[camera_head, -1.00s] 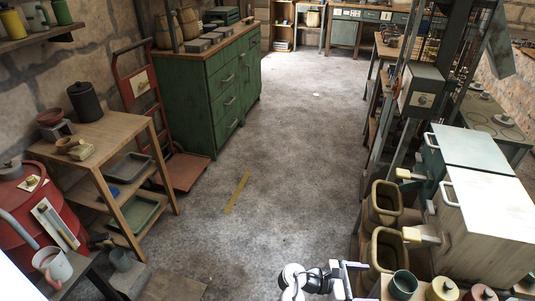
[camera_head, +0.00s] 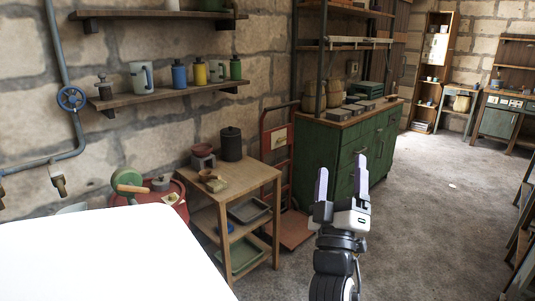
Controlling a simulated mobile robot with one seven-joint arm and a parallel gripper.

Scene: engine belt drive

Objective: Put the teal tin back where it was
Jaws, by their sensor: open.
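My gripper (camera_head: 341,182) is raised in front of the camera at right of centre. Its two fingers point up and stand apart, with nothing between them. I cannot make out with certainty which thing is the teal tin. A flat teal-green box (camera_head: 369,88) lies on top of the green cabinet (camera_head: 340,160), well behind my gripper. A dark green canister (camera_head: 236,69) stands at the right end of the lower wall shelf (camera_head: 170,98), far from my gripper.
The shelf also holds a yellow canister (camera_head: 200,72), a blue canister (camera_head: 179,74) and a white mug (camera_head: 141,77). A wooden stand (camera_head: 250,180) carries a black canister (camera_head: 231,144). A red hand truck (camera_head: 278,145) stands beside the cabinet. Open floor (camera_head: 430,215) lies to the right.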

